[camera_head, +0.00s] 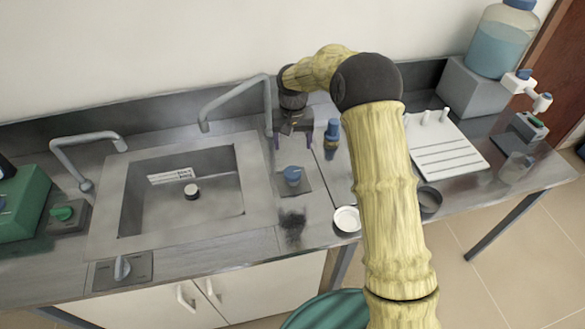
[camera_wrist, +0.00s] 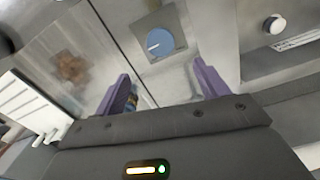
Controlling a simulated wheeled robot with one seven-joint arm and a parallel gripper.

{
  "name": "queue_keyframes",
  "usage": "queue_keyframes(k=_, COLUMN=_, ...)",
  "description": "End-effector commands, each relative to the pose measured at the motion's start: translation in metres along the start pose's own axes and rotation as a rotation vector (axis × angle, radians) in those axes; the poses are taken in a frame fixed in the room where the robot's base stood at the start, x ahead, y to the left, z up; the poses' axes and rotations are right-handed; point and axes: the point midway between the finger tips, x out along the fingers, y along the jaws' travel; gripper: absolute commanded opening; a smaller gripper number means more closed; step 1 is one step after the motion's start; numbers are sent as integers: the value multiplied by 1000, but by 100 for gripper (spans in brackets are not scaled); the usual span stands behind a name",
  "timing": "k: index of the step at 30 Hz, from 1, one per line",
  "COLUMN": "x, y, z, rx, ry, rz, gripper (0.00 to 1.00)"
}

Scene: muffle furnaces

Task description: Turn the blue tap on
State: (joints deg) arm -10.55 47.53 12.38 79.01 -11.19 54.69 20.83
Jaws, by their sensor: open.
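The blue tap (camera_head: 293,174) is a round blue knob on a square grey plate, set in the steel counter right of the sink. In the wrist view the knob (camera_wrist: 159,42) has a pale mark at its left side and lies beyond my fingertips. My gripper (camera_head: 294,142) hangs behind the knob and above the counter, apart from it. In the wrist view my gripper (camera_wrist: 161,76) has its two purple fingers spread wide with nothing between them.
The sink (camera_head: 185,205) lies left of the tap, with a curved spout (camera_head: 235,95) behind. A small blue-topped bottle (camera_head: 332,132) stands right of my gripper. A white round dish (camera_head: 347,220) sits near the front edge. A green tap (camera_head: 62,213) and grey tap (camera_head: 122,267) are further left.

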Motion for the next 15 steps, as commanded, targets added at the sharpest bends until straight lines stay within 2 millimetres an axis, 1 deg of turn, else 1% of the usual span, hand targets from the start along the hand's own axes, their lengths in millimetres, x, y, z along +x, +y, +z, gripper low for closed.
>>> queue_keyframes(k=3, x=21, y=-1, z=1, rx=0, ry=-4, rz=-1, gripper=73)
queue_keyframes(k=15, x=91, y=-2, z=1, rx=-1, ry=-4, rz=-1, gripper=73)
